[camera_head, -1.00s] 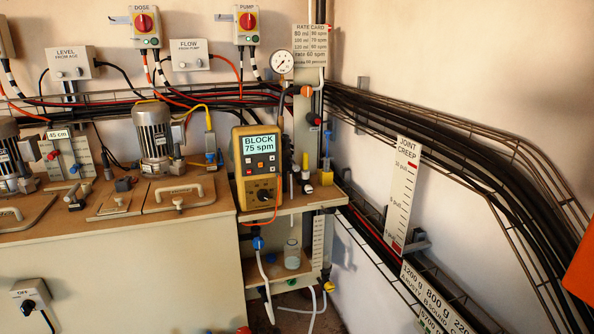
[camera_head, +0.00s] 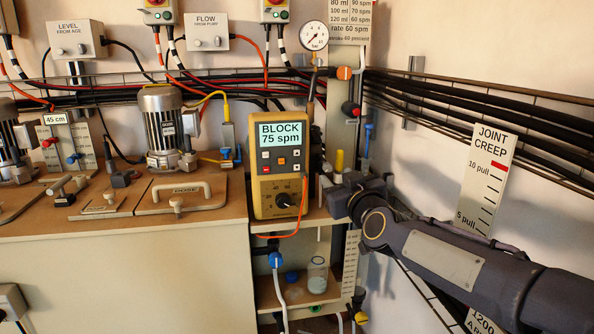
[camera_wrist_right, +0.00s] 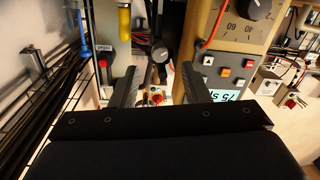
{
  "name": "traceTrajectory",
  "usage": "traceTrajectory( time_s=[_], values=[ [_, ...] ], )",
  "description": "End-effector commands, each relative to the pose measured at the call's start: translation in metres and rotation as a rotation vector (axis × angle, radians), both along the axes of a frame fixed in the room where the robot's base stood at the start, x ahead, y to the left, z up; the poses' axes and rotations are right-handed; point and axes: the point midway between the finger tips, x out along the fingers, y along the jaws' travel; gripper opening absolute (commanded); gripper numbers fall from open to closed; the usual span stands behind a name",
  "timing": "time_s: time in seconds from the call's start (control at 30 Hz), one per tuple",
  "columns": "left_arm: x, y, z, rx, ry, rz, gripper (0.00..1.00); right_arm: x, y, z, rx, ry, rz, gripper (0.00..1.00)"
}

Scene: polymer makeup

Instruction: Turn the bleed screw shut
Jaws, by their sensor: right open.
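No part is labelled as the bleed screw in a way I can read. In the right wrist view, a dark round knob on a stem (camera_wrist_right: 158,52) shows between and beyond my open fingers; I cannot tell whether it is the bleed screw. My right gripper (camera_wrist_right: 160,88) is open, with nothing seen gripped. In the head view my right gripper (camera_head: 334,188) is beside the yellow pump controller (camera_head: 280,208), over the small shelf, and it hides the fittings there. A yellow-topped fitting (camera_head: 339,161) stands just behind it. My left gripper is out of view.
The controller reads BLOCK, 75 spm. A pressure gauge (camera_head: 314,36) and an orange knob (camera_head: 344,73) are above. A cable tray (camera_head: 470,100) runs along the right wall. A glass jar (camera_head: 317,274) stands on the lower shelf. The bench (camera_head: 110,235) is left.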

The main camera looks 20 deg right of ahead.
Motion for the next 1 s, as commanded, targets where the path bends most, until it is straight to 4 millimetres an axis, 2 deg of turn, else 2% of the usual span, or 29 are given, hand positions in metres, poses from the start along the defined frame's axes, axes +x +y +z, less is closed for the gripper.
traceTrajectory(
  time_s=[0.3,0.43,0.6,0.83,1.0],
  values=[
    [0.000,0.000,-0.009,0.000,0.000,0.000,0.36,0.048,-0.008,-0.002,0.000,0.002,0.001,0.42],
    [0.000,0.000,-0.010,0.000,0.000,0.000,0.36,0.063,-0.011,-0.001,0.001,0.002,0.001,0.42],
    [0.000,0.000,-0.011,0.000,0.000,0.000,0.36,0.072,-0.012,-0.001,0.002,0.003,0.001,0.42],
    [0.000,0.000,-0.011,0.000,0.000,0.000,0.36,0.072,-0.012,0.000,0.001,0.002,0.002,0.42],
    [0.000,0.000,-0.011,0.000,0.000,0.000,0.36,0.072,-0.012,0.000,0.002,0.002,0.002,0.20]
  ],
)
